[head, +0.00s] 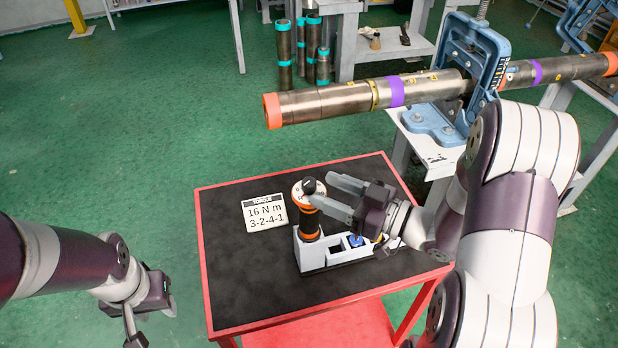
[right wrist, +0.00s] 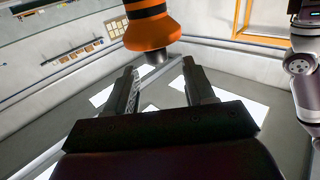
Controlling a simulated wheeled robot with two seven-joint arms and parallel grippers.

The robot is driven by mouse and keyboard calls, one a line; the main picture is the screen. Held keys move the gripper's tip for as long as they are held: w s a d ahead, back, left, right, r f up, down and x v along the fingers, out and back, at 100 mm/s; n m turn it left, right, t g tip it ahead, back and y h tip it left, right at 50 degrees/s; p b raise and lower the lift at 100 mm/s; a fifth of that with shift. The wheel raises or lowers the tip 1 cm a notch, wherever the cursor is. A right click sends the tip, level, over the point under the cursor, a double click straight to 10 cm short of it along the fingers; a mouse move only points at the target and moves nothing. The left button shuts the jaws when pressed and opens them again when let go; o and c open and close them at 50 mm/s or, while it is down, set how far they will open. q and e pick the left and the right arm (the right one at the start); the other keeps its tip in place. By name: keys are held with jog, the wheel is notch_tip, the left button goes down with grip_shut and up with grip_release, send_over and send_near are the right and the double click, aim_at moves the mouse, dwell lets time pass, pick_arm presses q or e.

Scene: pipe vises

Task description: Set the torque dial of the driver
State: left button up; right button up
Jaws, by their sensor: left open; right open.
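The driver (head: 308,222), an upright orange and black cylinder with a dark knob on top, stands in a grey-white holder (head: 312,256) on the cart. My right gripper (head: 327,192) is open, its fingers pointing left at the driver's upper part. One finger overlaps the driver in the head view, so contact is unclear there. In the right wrist view, the driver's orange and black end (right wrist: 150,28) lies beyond the open, empty fingers. A card (head: 265,212) reads "TORQUE 16 N m 3-2-4-1". The dial's setting is too small to read. My left gripper (head: 152,322) is open and empty, left of the cart.
The red-edged cart (head: 240,290) has a dark top, clear at front and left. A blue item (head: 355,240) sits in the holder. Behind, a long pipe (head: 340,99) with orange ends is held in a blue vise (head: 490,65). Several teal-banded pipes (head: 284,55) stand further back.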

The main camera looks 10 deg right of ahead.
aim_at(309, 181)
jog(key=x, duration=0.4)
jog(key=shift+w+f, duration=0.1)
jog(key=shift+w, duration=0.3)
jog(key=shift+w+a+p, duration=0.1)
jog(key=shift+a+p, duration=0.2)
jog(key=shift+a, duration=0.05)
jog(key=c, duration=0.9)
jog(key=shift+c, duration=0.2)
jog(key=shift+m+t+h, duration=0.3)
jog(key=shift+t, duration=0.1)
jog(key=shift+m+t+h, duration=0.9)
jog(key=shift+h, duration=0.2)
jog(key=shift+w+m+h, duration=0.1)
jog(key=shift+m+h, duration=0.2)
jog(key=shift+h, duration=0.1)
